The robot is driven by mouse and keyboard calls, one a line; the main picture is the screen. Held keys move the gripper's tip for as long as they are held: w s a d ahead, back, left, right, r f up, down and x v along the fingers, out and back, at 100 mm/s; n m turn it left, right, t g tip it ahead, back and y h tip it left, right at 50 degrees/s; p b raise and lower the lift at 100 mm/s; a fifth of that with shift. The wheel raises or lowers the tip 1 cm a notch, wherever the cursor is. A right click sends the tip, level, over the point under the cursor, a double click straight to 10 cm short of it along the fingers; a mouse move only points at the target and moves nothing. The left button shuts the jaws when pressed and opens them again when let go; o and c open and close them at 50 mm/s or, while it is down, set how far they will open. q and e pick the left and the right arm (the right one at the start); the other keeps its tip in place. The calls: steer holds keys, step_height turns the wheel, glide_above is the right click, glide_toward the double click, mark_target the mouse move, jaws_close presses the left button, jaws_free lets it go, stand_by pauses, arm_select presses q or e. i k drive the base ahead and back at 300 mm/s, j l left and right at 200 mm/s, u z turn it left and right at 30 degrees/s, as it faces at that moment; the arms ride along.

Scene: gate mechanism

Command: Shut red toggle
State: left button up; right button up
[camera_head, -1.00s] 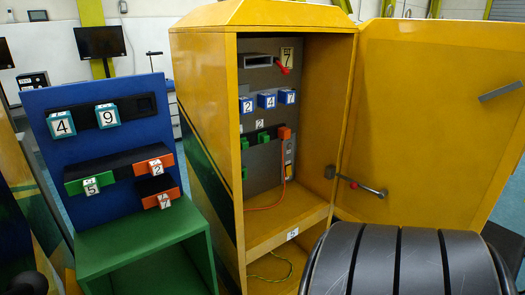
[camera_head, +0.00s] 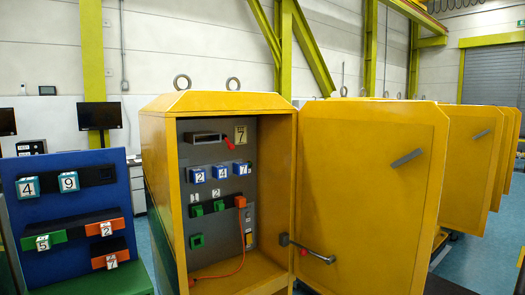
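The open yellow cabinet (camera_head: 217,105) stands in the middle. A red-tipped lever (camera_head: 304,252) is on the inside of the cabinet door, low down. Neither of my grippers shows in the view.
The yellow door (camera_head: 365,180) hangs wide open to the right. Blue numbered blocks (camera_head: 220,172), green blocks (camera_head: 197,241) and an orange block (camera_head: 240,201) with a cable are on the panel. A blue board (camera_head: 72,205) with numbered blocks stands left.

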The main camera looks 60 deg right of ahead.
mark_target(231, 147)
steer(key=l+z, duration=0.1)
steer(key=z, duration=0.3)
steer(key=i+z, duration=0.1)
steer(key=z, duration=0.65)
steer(key=i+z, duration=0.15)
steer(key=z, duration=0.2)
steer(key=i+z, duration=0.1)
steer(key=i, duration=0.2)
steer(key=i+l+u, duration=0.1)
steer(key=l+u, duration=0.15)
steer(key=l, duration=0.4)
